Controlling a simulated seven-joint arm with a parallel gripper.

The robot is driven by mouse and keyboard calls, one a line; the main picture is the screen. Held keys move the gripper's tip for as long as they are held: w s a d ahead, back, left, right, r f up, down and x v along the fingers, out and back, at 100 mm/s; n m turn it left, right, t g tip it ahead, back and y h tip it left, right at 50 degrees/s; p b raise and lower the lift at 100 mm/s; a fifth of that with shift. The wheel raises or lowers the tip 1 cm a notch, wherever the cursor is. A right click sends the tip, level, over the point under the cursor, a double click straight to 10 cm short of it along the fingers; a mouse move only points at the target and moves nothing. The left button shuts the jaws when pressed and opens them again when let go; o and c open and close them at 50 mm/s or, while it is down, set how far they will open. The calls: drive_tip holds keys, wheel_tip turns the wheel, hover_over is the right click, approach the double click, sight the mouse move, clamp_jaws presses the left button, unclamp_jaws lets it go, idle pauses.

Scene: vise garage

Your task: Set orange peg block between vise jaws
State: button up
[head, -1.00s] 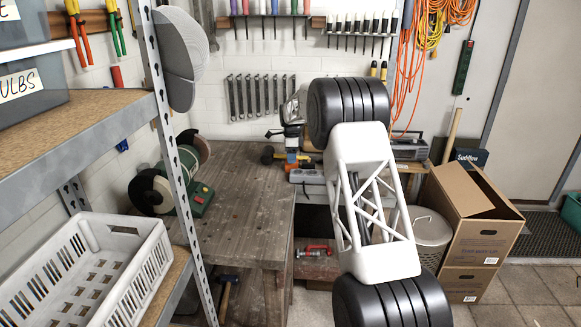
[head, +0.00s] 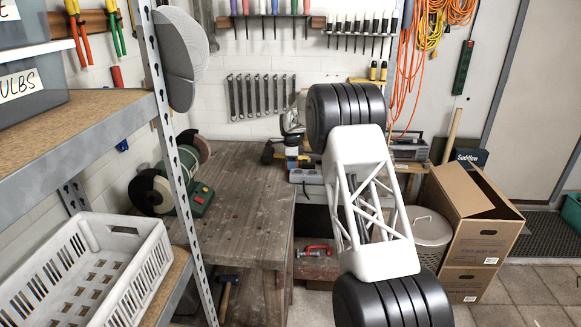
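My arm crosses the right middle of the head view, and its large black upper joint hides part of the bench behind it. Just left of that joint, small dark and light parts show above the bench, seemingly the end of my arm with my gripper (head: 291,138). The fingers are too small and overlapped to tell open from shut. Small blue and orange-yellow patches show just below, at the bench's far right end. I cannot tell whether they are the orange peg block. A grey metal body (head: 305,176) there may be the vise; its jaws cannot be made out.
The wooden workbench (head: 235,195) has a clear middle. A green bench grinder (head: 188,180) stands at its left. A metal shelf with a white crate (head: 95,270) fills the left foreground. Cardboard boxes (head: 470,225) and a lidded bin (head: 430,238) stand at right.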

drive_tip(key=c, duration=0.4)
drive_tip(key=shift+r, duration=0.15)
drive_tip(key=shift+r, duration=10.9)
drive_tip(key=shift+m, duration=0.4)
drive_tip(key=s+d, duration=0.4)
drive_tip(key=d, duration=0.5)
drive_tip(key=s+d+r, duration=0.1)
drive_tip(key=s+d, duration=0.4)
drive_tip(key=d, duration=0.5)
drive_tip(key=s+d, duration=0.4)
drive_tip(key=d, duration=0.5)
drive_tip(key=shift+s+d+r, duration=0.2)
drive_tip(key=shift+s+d, duration=0.1)
drive_tip(key=shift+d, duration=0.1)
